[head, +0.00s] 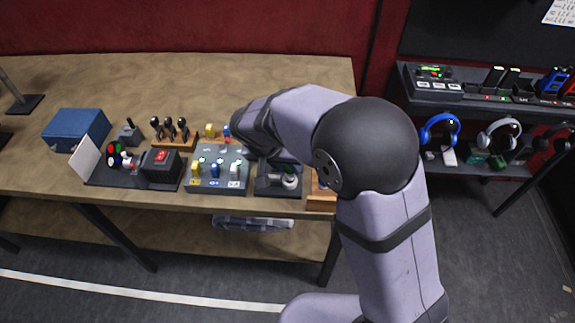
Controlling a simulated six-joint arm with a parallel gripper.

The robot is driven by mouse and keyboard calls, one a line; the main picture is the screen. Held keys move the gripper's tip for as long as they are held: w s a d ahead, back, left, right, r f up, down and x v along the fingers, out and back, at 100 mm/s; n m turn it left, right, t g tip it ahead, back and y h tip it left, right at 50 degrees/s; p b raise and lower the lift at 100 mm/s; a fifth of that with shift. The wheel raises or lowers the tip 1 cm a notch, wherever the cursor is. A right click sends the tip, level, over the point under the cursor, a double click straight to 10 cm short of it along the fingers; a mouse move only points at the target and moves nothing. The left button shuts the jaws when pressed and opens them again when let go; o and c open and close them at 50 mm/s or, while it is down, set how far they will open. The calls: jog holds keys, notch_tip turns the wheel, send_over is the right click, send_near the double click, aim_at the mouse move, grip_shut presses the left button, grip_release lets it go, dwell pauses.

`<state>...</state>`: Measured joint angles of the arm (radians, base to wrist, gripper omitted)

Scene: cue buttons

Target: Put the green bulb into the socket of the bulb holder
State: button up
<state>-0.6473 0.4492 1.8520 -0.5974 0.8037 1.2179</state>
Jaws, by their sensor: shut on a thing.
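My gripper (255,143) is at the dark end of my arm, low over the back right part of a grey panel. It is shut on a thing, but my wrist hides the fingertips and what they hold. I cannot make out the green bulb. The grey panel (207,182) carries small yellow, blue and white pieces and small green lights; I cannot tell whether it is the bulb holder. Behind it stand a yellow piece (210,130) and a blue piece (227,131), too small to identify.
Right of the panel is a black base with a pale round knob (289,182), close beside my arm. To the left are a red-button box (161,168), a wooden rack of dark-handled pieces (172,132) and a blue box (76,129). The table's back (170,85) is clear.

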jog(key=shift+f+b, duration=1.15)
jog(key=shift+b, duration=0.25)
dwell(0.9)
dwell(0.4)
jog(key=o, duration=1.1)
jog(key=shift+d+r, duration=0.1)
jog(key=shift+a, duration=0.2)
jog(key=shift+c, duration=0.2)
